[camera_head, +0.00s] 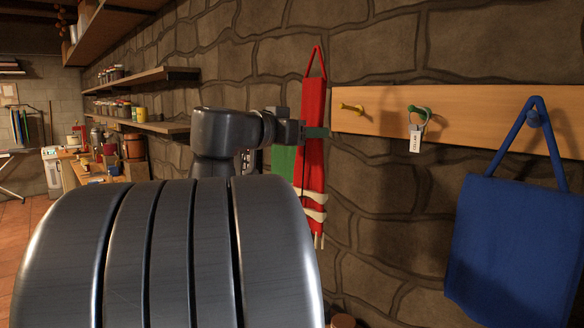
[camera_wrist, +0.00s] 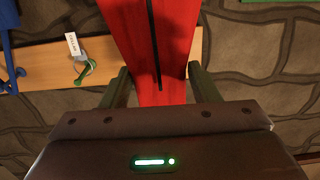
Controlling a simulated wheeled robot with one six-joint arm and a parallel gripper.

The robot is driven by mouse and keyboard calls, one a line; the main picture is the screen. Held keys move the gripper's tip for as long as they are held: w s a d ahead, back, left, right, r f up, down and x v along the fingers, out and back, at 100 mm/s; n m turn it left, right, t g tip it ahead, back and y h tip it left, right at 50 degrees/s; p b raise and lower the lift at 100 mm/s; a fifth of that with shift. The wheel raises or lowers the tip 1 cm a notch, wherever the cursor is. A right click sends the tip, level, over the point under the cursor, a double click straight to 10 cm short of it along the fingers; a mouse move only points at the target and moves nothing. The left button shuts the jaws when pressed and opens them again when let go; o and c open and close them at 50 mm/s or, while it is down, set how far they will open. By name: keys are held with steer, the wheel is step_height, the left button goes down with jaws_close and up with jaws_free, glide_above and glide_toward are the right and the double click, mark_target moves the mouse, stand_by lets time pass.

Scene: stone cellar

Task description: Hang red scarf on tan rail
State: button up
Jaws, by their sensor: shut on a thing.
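A red scarf (camera_head: 313,100) with a loop at its top and white stripes and fringe at its lower end hangs upright from my gripper (camera_head: 315,132). My gripper is shut on it below the loop; the scarf also shows between the dark green fingers in the wrist view (camera_wrist: 150,45). The tan rail (camera_head: 465,112) is on the stone wall, just right of the scarf in the head view. The rail carries a bare yellow hook (camera_head: 352,109), a green hook (camera_head: 420,112) and a blue hook (camera_head: 534,117). The scarf's loop is apart from all hooks.
A white tag (camera_head: 416,139) hangs at the green hook. A blue bag (camera_head: 515,240) hangs by its strap on the blue hook. A green cloth (camera_head: 283,172) shows behind the scarf. Wall shelves (camera_head: 150,77) and a cluttered bench (camera_head: 90,170) stand farther left.

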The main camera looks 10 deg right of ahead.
mark_target(304, 160)
steer(key=shift+h, duration=0.4)
steer(key=f+b, duration=0.1)
steer(key=f, duration=0.1)
steer(key=f+b, duration=0.1)
steer(key=b, duration=0.1)
steer(key=f+b, duration=0.2)
steer(key=shift+w+d+f, duration=0.2)
steer(key=shift+d+f, duration=0.1)
steer(key=shift+f, duration=0.05)
steer(key=shift+t, duration=0.3)
steer(key=shift+f+b, duration=0.2)
steer(key=shift+b, duration=0.4)
steer(key=w+d+f+b, duration=0.4)
steer(key=w+d+b, duration=0.2)
steer(key=d+b, duration=0.2)
steer(key=d, duration=0.2)
steer(key=shift+w+d+f, duration=0.15)
steer(key=shift+d+f, duration=0.05)
steer(key=shift+d, duration=0.15)
steer(key=shift+b, duration=0.3)
steer(key=o, duration=0.9)
